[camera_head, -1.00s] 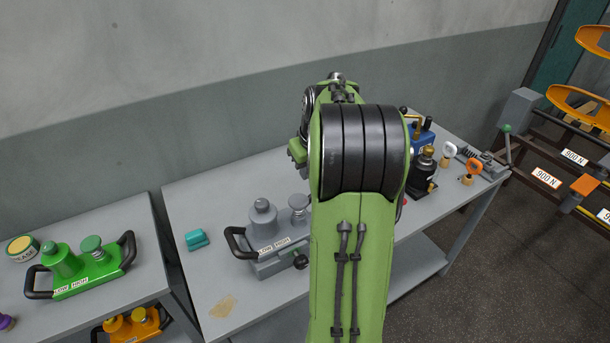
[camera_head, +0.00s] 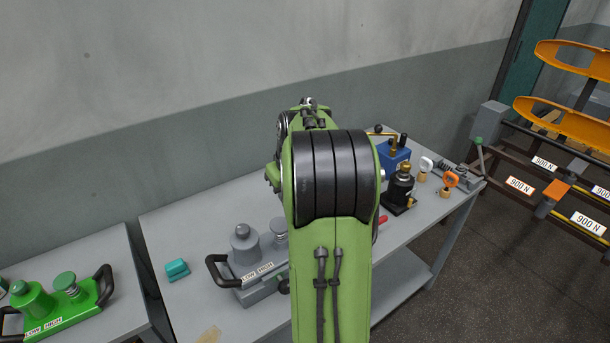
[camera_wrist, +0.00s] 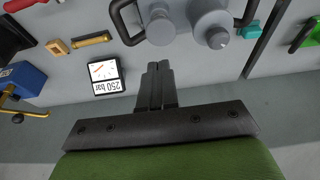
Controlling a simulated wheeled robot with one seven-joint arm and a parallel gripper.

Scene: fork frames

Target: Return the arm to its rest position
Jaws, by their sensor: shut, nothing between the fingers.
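My green arm (camera_head: 330,265) rises in front of the grey table in the head view and hides part of its top. My gripper is out of sight in the head view, behind the arm. In the wrist view my gripper (camera_wrist: 157,72) shows with its dark fingers together and nothing between them. Past the fingertips lies the grey tabletop with a grey two-knob device (camera_wrist: 185,22).
The grey device (camera_head: 245,250) with LOW and HIGH labels and a teal block (camera_head: 177,269) are on the table (camera_head: 185,310). A black bottle-shaped unit (camera_head: 400,190) and a blue box (camera_head: 394,158) stand right. A 250 bar gauge (camera_wrist: 104,75) lies left of the fingers. Orange racks (camera_head: 570,125) stand far right.

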